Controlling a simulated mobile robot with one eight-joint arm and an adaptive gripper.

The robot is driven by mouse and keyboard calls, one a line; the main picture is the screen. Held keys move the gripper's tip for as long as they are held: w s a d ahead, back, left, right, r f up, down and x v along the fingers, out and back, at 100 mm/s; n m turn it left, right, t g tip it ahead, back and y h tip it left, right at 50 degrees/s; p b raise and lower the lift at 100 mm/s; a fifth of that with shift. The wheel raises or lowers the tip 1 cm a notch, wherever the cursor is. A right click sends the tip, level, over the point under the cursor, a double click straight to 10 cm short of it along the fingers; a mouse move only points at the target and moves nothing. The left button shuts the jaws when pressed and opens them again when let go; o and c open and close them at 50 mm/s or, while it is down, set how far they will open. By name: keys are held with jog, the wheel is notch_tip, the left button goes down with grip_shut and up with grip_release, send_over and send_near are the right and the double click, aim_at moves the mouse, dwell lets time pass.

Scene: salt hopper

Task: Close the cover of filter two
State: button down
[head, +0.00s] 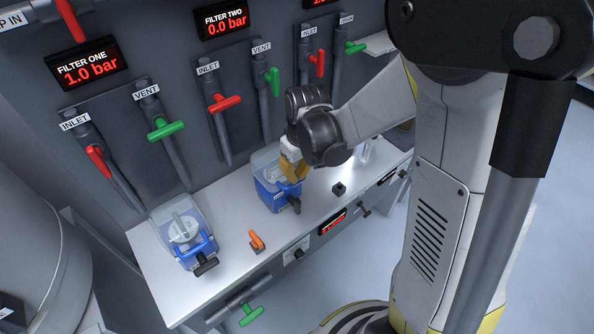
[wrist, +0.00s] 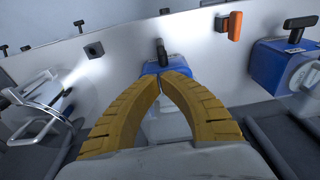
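Filter two is a blue housing (head: 272,195) on the bench under the FILTER TWO display (head: 224,20), which reads 0.0 bar. Its clear cover (head: 264,160) shows at the back of the housing, partly behind my gripper; its exact angle is hard to tell. A black latch handle (head: 296,205) is at its front. My gripper (head: 291,170) is just above the housing, its yellow fingers pointing down. In the wrist view, the fingertips (wrist: 161,78) meet in front of the blue housing (wrist: 170,64), with clear plastic between the fingers. Nothing is clearly held; contact is uncertain.
Filter one (head: 183,238), reading 1.0 bar, stands left on the bench. An orange handle (head: 257,241) lies between the filters, and a small black block (head: 339,188) sits to the right. Red (head: 225,103) and green valve handles (head: 165,129) project from the back wall.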

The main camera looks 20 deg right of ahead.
dwell(0.3)
jog(key=shift+s+f+b, duration=0.2)
jog(key=shift+f+b, duration=0.8)
jog(key=shift+f, duration=0.25)
jog(key=shift+r, duration=0.1)
notch_tip(320, 180, up, 14)
jog(key=s+d+p, duration=0.1)
jog(key=s+p, duration=0.1)
jog(key=p, duration=0.5)
jog(key=shift+s, duration=0.3)
jog(key=shift+s, duration=0.1)
